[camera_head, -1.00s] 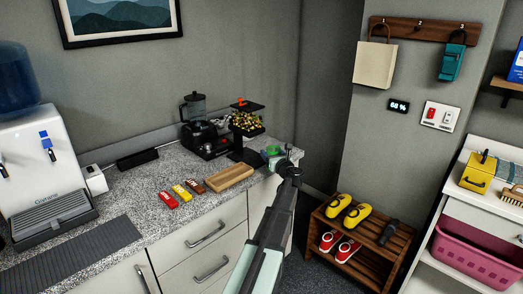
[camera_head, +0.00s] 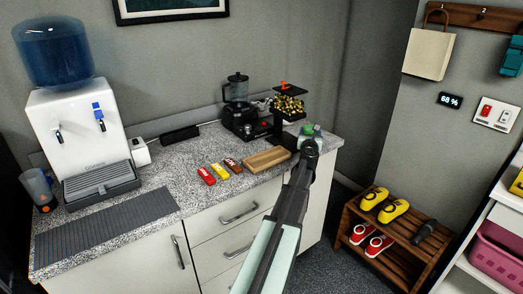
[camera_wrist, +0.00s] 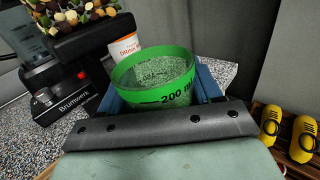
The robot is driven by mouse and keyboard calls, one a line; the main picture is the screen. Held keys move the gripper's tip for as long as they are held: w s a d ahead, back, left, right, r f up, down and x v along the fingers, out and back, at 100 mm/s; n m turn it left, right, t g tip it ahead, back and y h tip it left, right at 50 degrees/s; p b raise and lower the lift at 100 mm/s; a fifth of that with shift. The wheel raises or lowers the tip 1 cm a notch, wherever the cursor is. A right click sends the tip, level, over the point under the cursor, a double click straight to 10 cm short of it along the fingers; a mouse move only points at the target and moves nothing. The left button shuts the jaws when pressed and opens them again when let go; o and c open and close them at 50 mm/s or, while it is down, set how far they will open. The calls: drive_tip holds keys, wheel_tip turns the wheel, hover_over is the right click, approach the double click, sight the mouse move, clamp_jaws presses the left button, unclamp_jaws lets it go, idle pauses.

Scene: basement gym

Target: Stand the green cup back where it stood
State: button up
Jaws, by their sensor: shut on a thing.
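The green cup (camera_wrist: 172,62) is a see-through beaker with a broad green band and a "200 ml" mark. It is upright or nearly so in the wrist view. My gripper (camera_wrist: 155,90) is shut on it, with blue fingers at its left and right sides. In the head view the green cup (camera_head: 308,129) shows small at my gripper (camera_head: 309,141), by the counter's right end. The gripper body hides the cup's lower part. I cannot tell whether its base touches the counter (camera_head: 185,165).
Close behind the cup are a white-and-orange tub (camera_wrist: 124,46), a black stand with a tray of nuts or sweets (camera_head: 287,104) and a black blender (camera_head: 238,105). A wooden block (camera_head: 268,158) and bars lie left. A ribbed dark mat (camera_head: 105,235) lies before the water dispenser (camera_head: 80,130).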

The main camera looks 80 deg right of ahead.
drive_tip(key=shift+w+r+m+g, duration=0.35)
drive_tip(key=shift+r+m+g, duration=0.15)
drive_tip(key=shift+g, duration=0.3)
drive_tip(key=shift+w+r+m+g, duration=0.1)
drive_tip(key=shift+r+m+g, duration=0.05)
drive_tip(key=shift+m+g, duration=0.15)
drive_tip(key=shift+w+a+r+m+g, duration=0.1)
drive_tip(key=shift+w+r+m+g, duration=0.2)
drive_tip(key=shift+g, duration=0.2)
drive_tip(key=shift+w+a+r+m+g+y, duration=0.35)
drive_tip(key=shift+r+m+g, duration=0.1)
drive_tip(key=shift+r+g, duration=0.15)
drive_tip(key=shift+w+a+r+m+g+y, duration=0.25)
drive_tip(key=shift+r+m+g, duration=0.2)
drive_tip(key=shift+g, duration=0.25)
wheel_tip(320, 180, up, 3)
drive_tip(key=w+a+m+g+y, duration=0.2)
drive_tip(key=a+m+g, duration=0.1)
drive_tip(key=g, duration=0.1)
drive_tip(key=w+d+f+n+t, duration=0.1)
drive_tip(key=w+d+f, duration=0.15)
drive_tip(key=w, duration=1.15)
drive_tip(key=w+d+r+m+g+y, duration=0.2)
drive_tip(key=d+m+g, duration=0.1)
drive_tip(key=d, duration=0.2)
drive_tip(key=shift+s+f, duration=0.2)
drive_tip(key=shift+f, duration=5.05)
drive_tip(key=shift+f, duration=0.1)
